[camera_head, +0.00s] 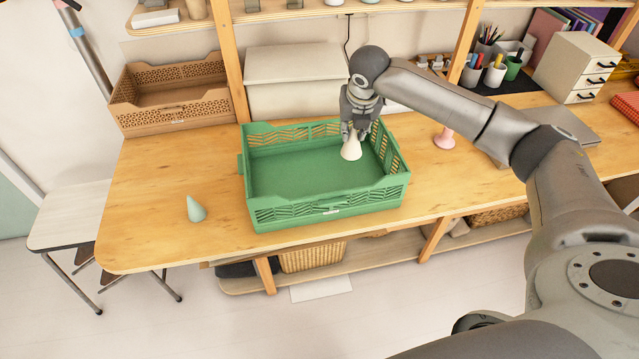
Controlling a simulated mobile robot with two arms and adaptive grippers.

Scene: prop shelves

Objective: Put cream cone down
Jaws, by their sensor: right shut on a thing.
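The cream cone (351,149) is upright, its wide base down, over the right part of the green crate (330,208). My right gripper (353,131) comes down from above and is shut on the cone's narrow top. I cannot tell whether the cone's base touches the crate floor. The crate is otherwise empty and stands on the wooden table (150,190). My left gripper does not show.
A pale green cone (196,208) stands on the table left of the crate. A pink cone-like thing (444,138) stands to the right. A brown crate (172,92) and a white box (295,78) are behind. Shelf posts rise at the back.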

